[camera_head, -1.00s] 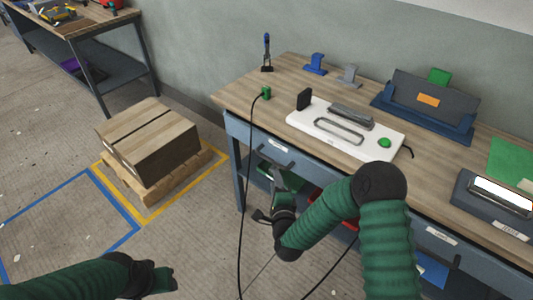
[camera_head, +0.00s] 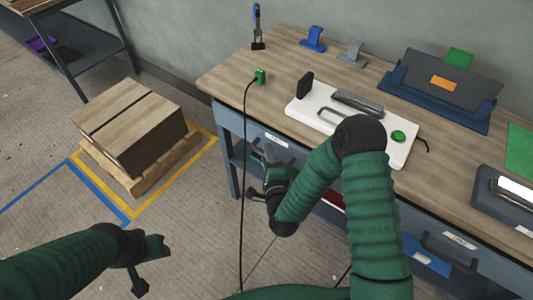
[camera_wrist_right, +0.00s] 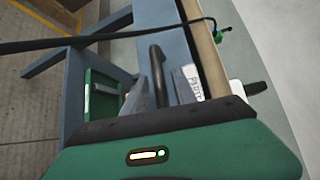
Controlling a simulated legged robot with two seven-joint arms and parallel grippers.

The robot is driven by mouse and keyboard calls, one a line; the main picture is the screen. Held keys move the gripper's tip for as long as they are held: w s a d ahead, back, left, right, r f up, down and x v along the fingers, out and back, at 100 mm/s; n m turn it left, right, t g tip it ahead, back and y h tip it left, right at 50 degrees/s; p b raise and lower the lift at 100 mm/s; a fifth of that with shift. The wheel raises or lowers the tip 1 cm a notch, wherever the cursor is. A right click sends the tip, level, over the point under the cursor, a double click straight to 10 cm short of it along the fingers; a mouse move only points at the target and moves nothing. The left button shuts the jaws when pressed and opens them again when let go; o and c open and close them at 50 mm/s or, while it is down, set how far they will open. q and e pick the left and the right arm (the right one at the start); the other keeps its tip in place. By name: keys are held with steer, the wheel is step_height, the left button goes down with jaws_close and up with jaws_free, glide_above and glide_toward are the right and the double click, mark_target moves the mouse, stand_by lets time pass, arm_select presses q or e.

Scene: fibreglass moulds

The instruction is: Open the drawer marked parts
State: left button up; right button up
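The drawer marked parts is a blue-grey front (camera_head: 234,122) under the left end of the workbench, and it looks shut. Its white label (camera_wrist_right: 194,82) and dark bar handle (camera_wrist_right: 157,72) show in the right wrist view. My right gripper (camera_head: 262,160) is at this drawer front. In the right wrist view its two grey fingers (camera_wrist_right: 160,92) are apart, one on each side of the handle; I cannot see clear contact. My left gripper (camera_head: 150,262) is at the lower left, away from the bench, and its fingers are too unclear to judge.
A black cable hangs from a green plug (camera_head: 260,76) down past the drawer front, close to my right gripper. Another drawer handle (camera_head: 448,252) is further right. A wooden box (camera_head: 130,120) sits on a pallet at the left. The floor between is clear.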

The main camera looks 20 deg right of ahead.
steer(key=shift+w+f, duration=0.1)
steer(key=shift+f, duration=0.05)
jaws_close()
steer(key=shift+d, duration=0.15)
steer(key=shift+f, duration=0.2)
stand_by(0.7)
